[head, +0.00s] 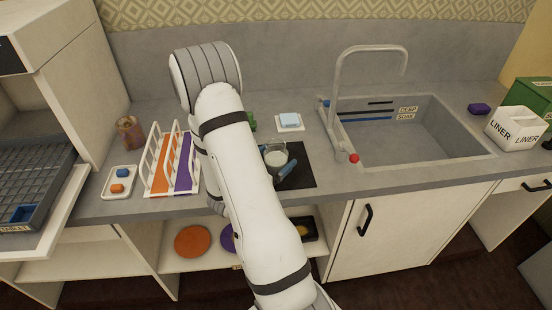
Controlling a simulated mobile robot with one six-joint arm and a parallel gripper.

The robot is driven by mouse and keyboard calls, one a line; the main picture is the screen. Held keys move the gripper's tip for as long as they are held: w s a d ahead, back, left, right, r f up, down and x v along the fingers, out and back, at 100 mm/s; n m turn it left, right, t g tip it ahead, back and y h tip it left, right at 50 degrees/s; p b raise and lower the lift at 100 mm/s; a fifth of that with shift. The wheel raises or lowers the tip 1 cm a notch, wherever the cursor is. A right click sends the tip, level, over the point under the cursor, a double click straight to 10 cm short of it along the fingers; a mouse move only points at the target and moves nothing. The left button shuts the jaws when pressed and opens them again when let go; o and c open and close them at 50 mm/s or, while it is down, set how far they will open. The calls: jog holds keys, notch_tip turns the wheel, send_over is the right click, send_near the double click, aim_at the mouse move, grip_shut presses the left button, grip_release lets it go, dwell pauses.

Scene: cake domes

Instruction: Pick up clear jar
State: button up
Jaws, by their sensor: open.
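A small clear jar (276,157) with a whitish look stands on the black mat (303,160) on the counter, just right of my arm. My gripper (277,163) is mostly hidden behind my own arm. A blue-grey finger shows at the jar's front right, and a bit of blue shows at its back left. The gripper is open with the jar between these parts. I cannot tell whether the fingers touch it.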

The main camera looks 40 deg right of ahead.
jog(key=shift+c, duration=0.5)
jog(key=c, duration=1.2)
jog(key=shift+c, duration=0.3)
jog(key=shift+r, duration=0.1)
